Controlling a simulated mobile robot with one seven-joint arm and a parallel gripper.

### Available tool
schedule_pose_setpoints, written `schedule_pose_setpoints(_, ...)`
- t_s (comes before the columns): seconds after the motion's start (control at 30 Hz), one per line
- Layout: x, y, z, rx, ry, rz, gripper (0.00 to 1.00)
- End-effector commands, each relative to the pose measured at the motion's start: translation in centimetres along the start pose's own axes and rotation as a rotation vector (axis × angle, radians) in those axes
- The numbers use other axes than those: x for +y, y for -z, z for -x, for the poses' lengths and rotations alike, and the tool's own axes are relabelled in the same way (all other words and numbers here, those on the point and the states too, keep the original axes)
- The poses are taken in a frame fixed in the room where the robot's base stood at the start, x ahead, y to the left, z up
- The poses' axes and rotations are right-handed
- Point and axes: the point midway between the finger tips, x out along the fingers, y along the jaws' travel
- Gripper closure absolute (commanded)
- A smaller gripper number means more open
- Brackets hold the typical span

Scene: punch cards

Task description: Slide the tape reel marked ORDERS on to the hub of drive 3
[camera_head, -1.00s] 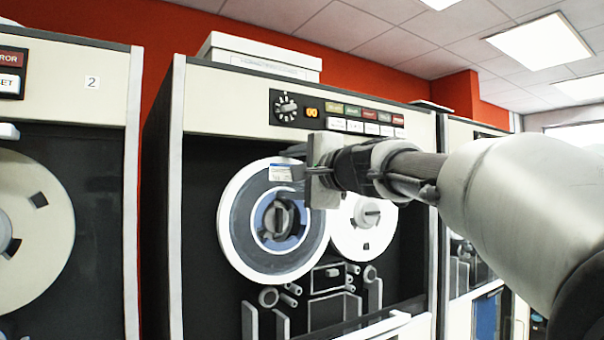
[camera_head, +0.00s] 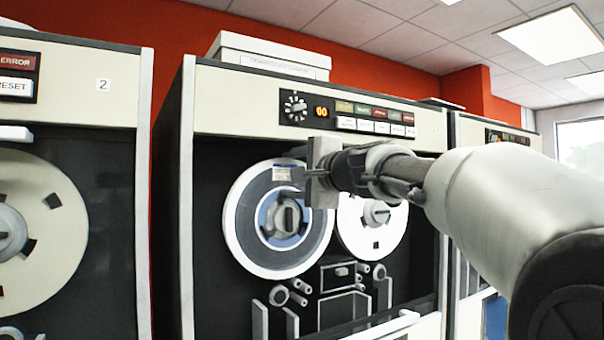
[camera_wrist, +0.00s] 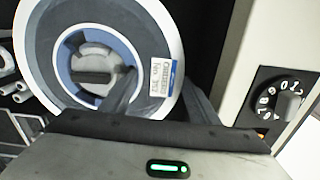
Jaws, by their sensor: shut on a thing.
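A tape reel (camera_head: 241,216) with a white rim and blue inner ring stands upright in front of the middle drive's dark recess. It also shows in the wrist view (camera_wrist: 48,20), with a label whose top word looks like ORDERS (camera_wrist: 158,76). My gripper (camera_head: 297,174) is shut on the reel's upper right edge; in the wrist view one finger lies in front of the reel. The grey hub (camera_head: 289,218) shows through the reel's centre opening, slightly right of its middle. I cannot tell whether the reel is around the hub or just before it.
A second white reel (camera_head: 364,228) sits at the right in the same drive. Rollers and guides (camera_head: 345,283) lie below. The control panel (camera_head: 345,113) with its dial is above. A drive marked 2 (camera_head: 104,85) stands at left. My arm crosses the right side.

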Motion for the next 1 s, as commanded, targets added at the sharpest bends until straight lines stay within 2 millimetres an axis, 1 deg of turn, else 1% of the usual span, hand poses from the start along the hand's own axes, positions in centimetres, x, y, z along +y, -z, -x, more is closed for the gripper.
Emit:
schedule_pose_setpoints(0.03,-0.35,-0.08,-0.10,0.000,0.005,0.001,0.88)
schedule_pose_setpoints(0.27,-0.36,-0.08,-0.87,0.000,0.005,0.001,0.88)
schedule_pose_setpoints(0.3,-0.32,-0.07,-0.80,0.000,0.005,0.001,0.38)
schedule_pose_setpoints(0.4,-0.28,-0.07,-0.79,0.000,0.005,0.001,0.22)
schedule_pose_setpoints(0.57,-0.24,-0.05,-0.79,0.000,0.004,0.001,0.22)
schedule_pose_setpoints(0.6,0.05,0.00,-0.87,0.000,-0.001,0.000,0.30)
schedule_pose_setpoints(0.63,0.05,0.00,-0.87,0.000,-0.001,0.000,0.33)
schedule_pose_setpoints(0.9,0.01,-0.01,-0.80,0.000,0.000,0.000,0.33)
schedule_pose_setpoints(1.0,0.06,0.01,-0.28,0.001,0.002,0.001,0.33)
